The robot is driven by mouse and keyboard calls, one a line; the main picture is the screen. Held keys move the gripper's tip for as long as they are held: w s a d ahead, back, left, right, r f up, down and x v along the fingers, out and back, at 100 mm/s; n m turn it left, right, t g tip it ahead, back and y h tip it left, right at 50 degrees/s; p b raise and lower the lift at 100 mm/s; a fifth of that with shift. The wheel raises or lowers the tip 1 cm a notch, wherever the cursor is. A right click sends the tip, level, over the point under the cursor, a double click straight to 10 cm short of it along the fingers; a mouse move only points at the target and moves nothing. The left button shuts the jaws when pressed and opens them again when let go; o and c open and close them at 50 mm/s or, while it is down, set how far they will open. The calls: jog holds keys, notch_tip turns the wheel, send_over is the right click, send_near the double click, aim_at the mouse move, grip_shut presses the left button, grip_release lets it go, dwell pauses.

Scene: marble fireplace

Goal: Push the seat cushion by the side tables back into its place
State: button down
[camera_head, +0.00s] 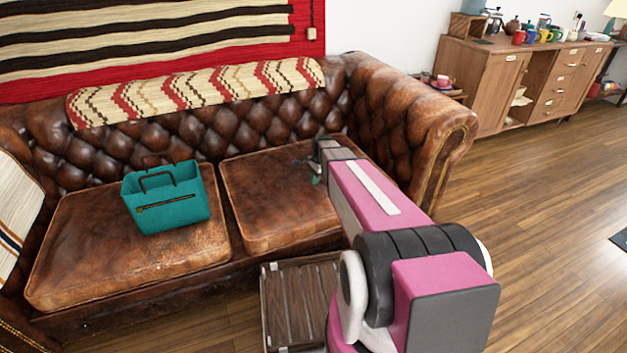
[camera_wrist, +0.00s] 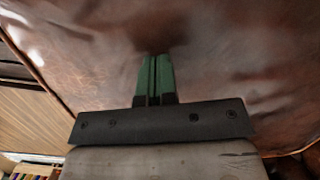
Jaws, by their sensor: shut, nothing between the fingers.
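The brown leather sofa (camera_head: 270,115) has two seat cushions. The right seat cushion (camera_head: 268,205) lies on the end near the small side table (camera_head: 448,92); a narrow gap separates it from the left seat cushion (camera_head: 75,235). My gripper (camera_head: 316,180) is over the right part of the right cushion, and my arm hides that cushion's right side. In the wrist view, the green fingers of my gripper (camera_wrist: 154,62) are together and empty. Brown leather (camera_wrist: 230,70) fills most of that view, with a dark shadow at the fingertips; I cannot tell whether they touch it.
A teal bag (camera_head: 170,205) stands on the left cushion. A dark slatted wooden table (camera_head: 298,300) stands before the sofa, beside my arm. A patterned blanket (camera_head: 190,90) covers the backrest. A wooden cabinet (camera_head: 500,85) stands at the back right.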

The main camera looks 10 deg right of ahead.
jog(key=shift+w+d+f, duration=0.45)
jog(key=shift+d+f, duration=0.1)
jog(key=shift+d, duration=0.2)
jog(key=shift+d+r, duration=0.2)
jog(key=shift+r, duration=0.55)
jog(key=shift+w+d, duration=0.15)
jog(key=shift+d, duration=0.1)
jog(key=w+d, duration=0.2)
jog(key=d, duration=0.5)
jog(key=w+d, duration=0.2)
jog(key=d, duration=0.5)
jog(key=w+d, duration=0.3)
jog(key=d, duration=0.5)
jog(key=shift+w+d+r, duration=0.1)
jog(key=shift+r, duration=0.1)
jog(key=shift+w+d, duration=0.15)
jog(key=shift+d, duration=0.05)
jog(key=shift+w+d, duration=0.1)
jog(key=shift+d, duration=0.05)
